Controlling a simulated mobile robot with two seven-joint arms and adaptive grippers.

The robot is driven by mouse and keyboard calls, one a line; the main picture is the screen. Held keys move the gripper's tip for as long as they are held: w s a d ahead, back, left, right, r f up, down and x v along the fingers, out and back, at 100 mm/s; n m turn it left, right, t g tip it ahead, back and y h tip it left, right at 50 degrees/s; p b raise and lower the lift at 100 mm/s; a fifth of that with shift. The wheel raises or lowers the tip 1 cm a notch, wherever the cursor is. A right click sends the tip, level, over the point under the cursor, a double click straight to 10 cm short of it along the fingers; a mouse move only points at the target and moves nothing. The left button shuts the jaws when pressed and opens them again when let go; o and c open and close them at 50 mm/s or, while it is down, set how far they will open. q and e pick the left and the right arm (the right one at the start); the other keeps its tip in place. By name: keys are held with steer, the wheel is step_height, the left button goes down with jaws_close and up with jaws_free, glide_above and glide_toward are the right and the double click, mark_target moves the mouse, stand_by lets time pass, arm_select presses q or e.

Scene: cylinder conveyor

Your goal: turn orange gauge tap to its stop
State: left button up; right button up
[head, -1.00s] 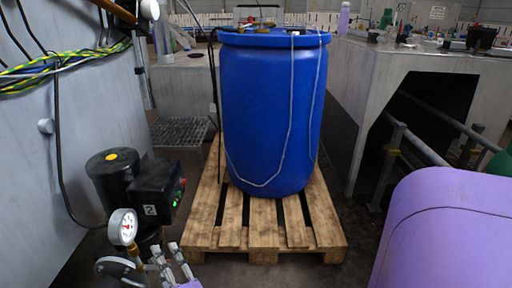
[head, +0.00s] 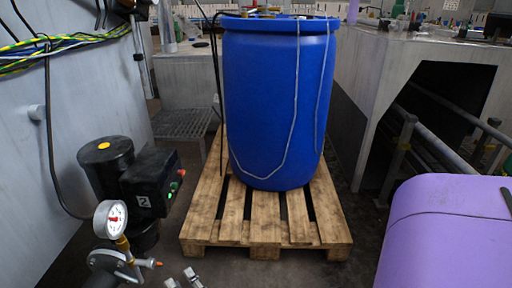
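The pressure gauge (head: 110,219), with a white dial and red needle area, stands at the lower left in the head view. Below it is an orange-brown neck (head: 123,243) on grey metal pipework. My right gripper (head: 182,280) shows only as two fingertips at the bottom edge, right of and below the orange end. The tips are apart from each other, with floor between them, and do not touch the tap. The rest of that gripper is cut off. My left gripper is not in view.
A black pump (head: 107,170) with a box marked 2 (head: 152,182) stands just behind the gauge. A blue drum (head: 272,110) stands on a wooden pallet (head: 262,240) in the middle. A grey cabinet wall (head: 50,150) fills the left. Dark floor lies between tap and pallet.

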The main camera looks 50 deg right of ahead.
steer(key=s+f+n+g+y, duration=0.1)
steer(key=s+f+n+g, duration=0.2)
steer(key=s, duration=0.4)
steer(key=s+f+n+g+y, duration=0.1)
steer(key=s+f+n+g, duration=0.2)
steer(key=s+f+n, duration=0.3)
steer(key=s+f+n+g+y, duration=0.1)
steer(key=s+f+n+g, duration=0.2)
steer(key=s, duration=0.7)
step_height(320, 180, down, 2)
steer(key=n, duration=0.2)
steer(key=shift+s+d+f+n+y, duration=0.2)
steer(key=shift+d+n+y, duration=0.1)
steer(key=shift+d+y, duration=0.1)
steer(key=shift+c, duration=0.5)
